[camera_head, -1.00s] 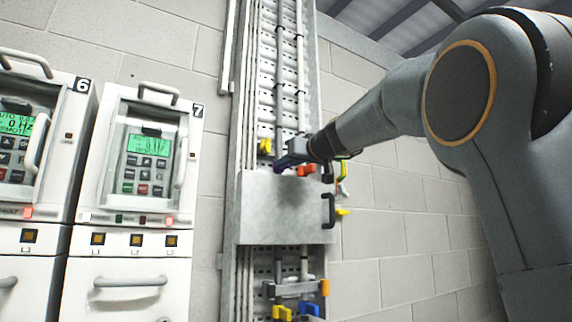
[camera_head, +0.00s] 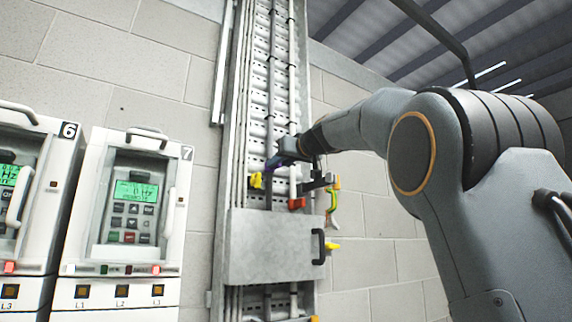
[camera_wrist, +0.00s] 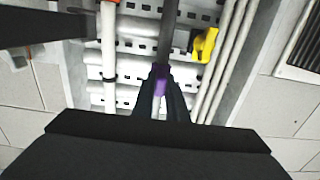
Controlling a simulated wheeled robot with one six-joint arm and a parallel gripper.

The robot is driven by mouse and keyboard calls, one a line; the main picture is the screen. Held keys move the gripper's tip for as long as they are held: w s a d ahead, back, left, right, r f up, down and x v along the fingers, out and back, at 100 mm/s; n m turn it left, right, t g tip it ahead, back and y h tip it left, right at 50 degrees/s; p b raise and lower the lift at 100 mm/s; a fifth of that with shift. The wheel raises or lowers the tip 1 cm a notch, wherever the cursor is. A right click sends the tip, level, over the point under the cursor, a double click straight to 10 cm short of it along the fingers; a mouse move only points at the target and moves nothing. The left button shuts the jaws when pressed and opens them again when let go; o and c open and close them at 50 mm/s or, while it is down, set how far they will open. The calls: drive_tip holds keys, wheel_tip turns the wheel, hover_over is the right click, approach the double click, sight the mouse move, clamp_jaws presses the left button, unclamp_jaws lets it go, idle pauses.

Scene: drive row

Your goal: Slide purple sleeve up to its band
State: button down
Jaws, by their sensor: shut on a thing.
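The purple sleeve (camera_wrist: 160,80) sits around a dark grey conduit (camera_wrist: 169,32) in the wrist view, between my fingertips. My gripper (camera_wrist: 160,92) is shut on it. In the head view the sleeve (camera_head: 271,164) shows only as a small purple patch at the tip of my gripper (camera_head: 276,160), above the grey cover plate. Dark bands (camera_head: 270,58) show on the conduits higher up the tray. I cannot tell which one belongs to the purple sleeve.
The grey cover plate (camera_head: 265,250) with a black handle (camera_head: 318,247) lies below. Drive cabinets (camera_head: 130,200) stand at left. The tray above my gripper looks clear.

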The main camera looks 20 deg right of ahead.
drive_tip(key=shift+s+r, duration=0.1)
drive_tip(key=shift+r, duration=0.2)
drive_tip(key=c, duration=2)
unclamp_jaws()
drive_tip(key=shift+o, duration=1.2)
drive_tip(key=shift+w, duration=0.2)
drive_tip(key=shift+f, duration=0.1)
drive_tip(key=shift+s, duration=0.1)
drive_tip(key=shift+s+d+b, duration=0.2)
drive_tip(key=shift+s+b, duration=0.1)
drive_tip(key=shift+b, duration=0.1)
drive_tip(key=b+v, duration=0.4)
drive_tip(key=v, duration=0.3)
